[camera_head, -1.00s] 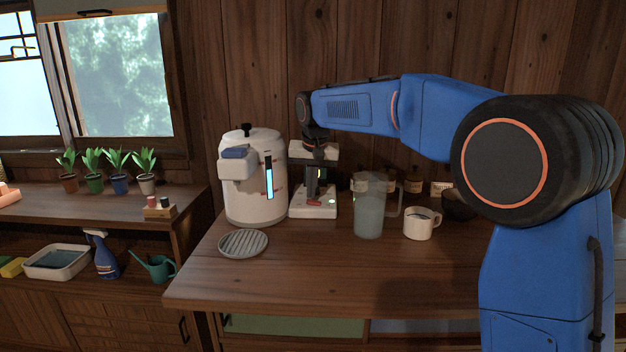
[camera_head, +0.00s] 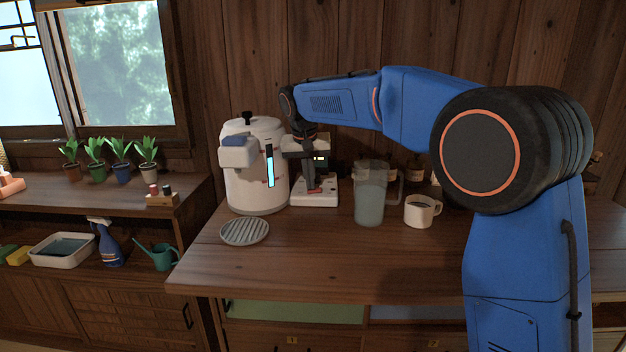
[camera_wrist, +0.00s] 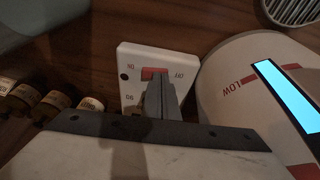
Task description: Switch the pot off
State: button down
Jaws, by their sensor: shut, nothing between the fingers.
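The pot (camera_head: 257,185) is a white electric dispenser with a dark lid knob and a lit blue level strip. Its rounded side shows at the right in the wrist view (camera_wrist: 222,95). Right beside it stands a white switch box (camera_head: 326,199), also in the wrist view (camera_wrist: 131,58), with a red rocker switch (camera_wrist: 152,73) between printed labels, one reading OFF. A small round lamp (camera_wrist: 124,77) on the box looks dark. My gripper (camera_head: 313,185) is shut and empty, pointing down at the box. Its fingertips (camera_wrist: 155,84) are at the red switch and partly hide it; I cannot tell whether they touch.
A pitcher (camera_head: 369,205) and a white mug (camera_head: 420,211) stand right of the box, with small labelled jars behind. A round grey grate (camera_head: 244,231) lies in front of the pot. The counter's front (camera_head: 300,260) is clear.

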jog(key=shift+a+f, duration=0.45)
jog(key=shift+a, duration=0.05)
jog(key=shift+s+d, duration=0.1)
jog(key=shift+d, duration=0.25)
jog(key=d+v, duration=0.1)
jog(key=v, duration=1.6)
jog(key=s+d, duration=0.8)
jog(key=d, duration=0.4)
jog(key=shift+n+t+y, duration=0.4)
jog(key=shift+t, duration=0.1)
jog(key=s+d+f, duration=0.5)
jog(key=s, duration=0.2)
jog(key=s+d+f, duration=0.5)
jog(key=s+d, duration=0.1)
jog(key=s, duration=0.1)
jog(key=s+d+f, duration=0.5)
jog(key=s, duration=0.3)
jog(key=shift+d+f, duration=0.25)
jog(key=shift+d, duration=0.15)
jog(key=s+d+f, duration=0.3)
jog(key=s+f, duration=0.7)
jog(key=f, duration=0.2)
jog(key=shift+s+m+t, duration=0.2)
jog(key=shift+m+t, duration=0.1)
